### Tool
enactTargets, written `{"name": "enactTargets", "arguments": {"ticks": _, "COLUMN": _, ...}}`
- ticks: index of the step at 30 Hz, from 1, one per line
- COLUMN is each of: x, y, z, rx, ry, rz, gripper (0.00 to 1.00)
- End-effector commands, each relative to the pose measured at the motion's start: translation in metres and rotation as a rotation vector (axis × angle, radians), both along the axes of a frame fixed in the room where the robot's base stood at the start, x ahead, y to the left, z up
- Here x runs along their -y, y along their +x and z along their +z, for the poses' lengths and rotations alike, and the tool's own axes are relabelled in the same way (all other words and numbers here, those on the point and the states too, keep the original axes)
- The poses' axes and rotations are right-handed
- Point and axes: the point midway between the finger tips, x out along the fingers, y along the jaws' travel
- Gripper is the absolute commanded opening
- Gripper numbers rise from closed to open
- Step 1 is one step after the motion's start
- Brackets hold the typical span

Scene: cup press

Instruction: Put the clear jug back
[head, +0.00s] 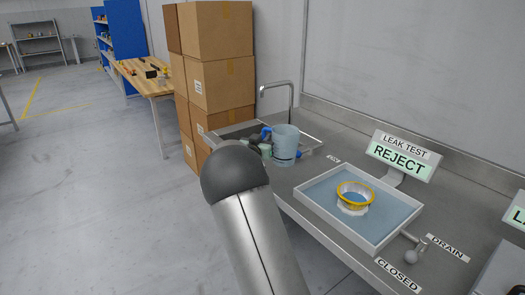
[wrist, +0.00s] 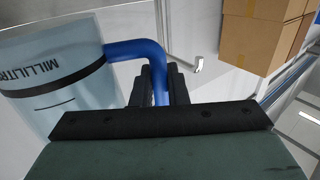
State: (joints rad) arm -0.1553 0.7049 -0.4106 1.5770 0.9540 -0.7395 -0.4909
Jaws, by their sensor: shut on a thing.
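The clear jug (head: 285,142) is a pale blue see-through jug with a blue handle, at the sink end of the counter in the head view. In the wrist view the jug (wrist: 50,75) fills the left side, with a dark band and the word "MILLILITRE" on it. My gripper (wrist: 160,85) is shut on the jug's blue handle (wrist: 135,50), with a black finger on each side. In the head view my gripper (head: 262,146) is partly hidden behind my arm. I cannot tell whether the jug's base touches the surface under it.
The sink with a tap (head: 290,92) is behind the jug. A white tray (head: 312,213) of blue liquid holds a yellow-rimmed cup (head: 355,197) to the right. A sign reading "REJECT" (head: 400,158) stands behind it. Stacked boxes (head: 218,55) stand left of the counter.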

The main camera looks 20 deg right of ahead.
Motion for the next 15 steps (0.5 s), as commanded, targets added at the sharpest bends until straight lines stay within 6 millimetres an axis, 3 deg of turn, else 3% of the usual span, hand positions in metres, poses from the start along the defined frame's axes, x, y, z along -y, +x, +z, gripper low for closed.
{"name": "enactTargets", "arguments": {"ticks": 4, "x": 0.003, "y": 0.013, "z": -0.016, "rx": 0.000, "ry": -0.001, "rz": -0.001, "gripper": 0.00}}
{"name": "enactTargets", "arguments": {"ticks": 10, "x": 0.004, "y": 0.022, "z": -0.027, "rx": 0.000, "ry": -0.001, "rz": -0.001, "gripper": 0.00}}
{"name": "enactTargets", "arguments": {"ticks": 15, "x": 0.004, "y": 0.022, "z": -0.052, "rx": -0.001, "ry": -0.001, "rz": -0.001, "gripper": 0.00}}
